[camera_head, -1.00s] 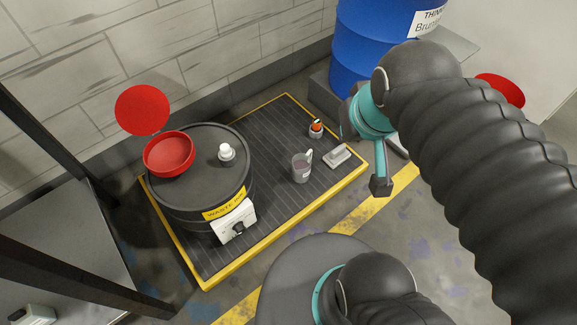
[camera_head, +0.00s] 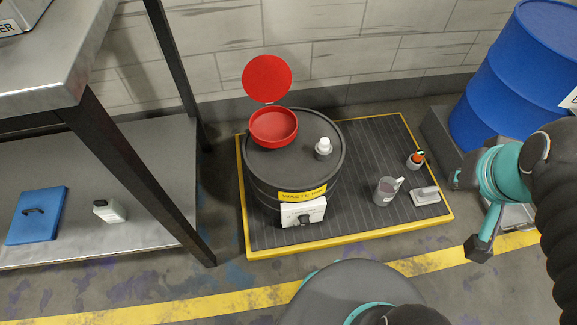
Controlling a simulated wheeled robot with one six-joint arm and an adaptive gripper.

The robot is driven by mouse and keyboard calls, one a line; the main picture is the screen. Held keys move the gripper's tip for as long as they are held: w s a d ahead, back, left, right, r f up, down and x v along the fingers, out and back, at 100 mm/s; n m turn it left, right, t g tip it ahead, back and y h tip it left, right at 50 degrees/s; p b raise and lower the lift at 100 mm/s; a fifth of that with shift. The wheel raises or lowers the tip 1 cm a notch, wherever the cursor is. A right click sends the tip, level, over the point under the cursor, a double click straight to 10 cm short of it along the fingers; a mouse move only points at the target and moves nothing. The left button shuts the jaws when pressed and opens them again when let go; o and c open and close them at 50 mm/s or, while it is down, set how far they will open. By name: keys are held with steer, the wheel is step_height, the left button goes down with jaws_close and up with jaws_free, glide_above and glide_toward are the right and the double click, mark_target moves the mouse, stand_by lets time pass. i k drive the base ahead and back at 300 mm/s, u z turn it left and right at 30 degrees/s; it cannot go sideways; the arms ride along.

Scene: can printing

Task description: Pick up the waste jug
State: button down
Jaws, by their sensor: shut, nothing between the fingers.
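The waste jug, a small grey jug (camera_head: 385,191) with a light handle on its right, stands upright on the dark ribbed, yellow-edged platform (camera_head: 365,160). It is right of the black waste drum (camera_head: 262,170). My gripper (camera_head: 481,246) is at the right, right of and in front of the jug, apart from it. It is shut and empty, beyond the platform's right edge in the picture. Nothing hides the jug.
The drum has a red funnel with a raised lid (camera_head: 267,78). A small orange-topped container (camera_head: 416,159) and a grey block (camera_head: 425,195) sit close to the jug. A blue barrel (camera_head: 510,85) stands back right. A metal shelf (camera_head: 120,190) fills the left.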

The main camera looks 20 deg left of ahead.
mark_target(387, 188)
steer(key=z, duration=1.45)
steer(key=k, duration=0.35)
steer(key=u, duration=0.2)
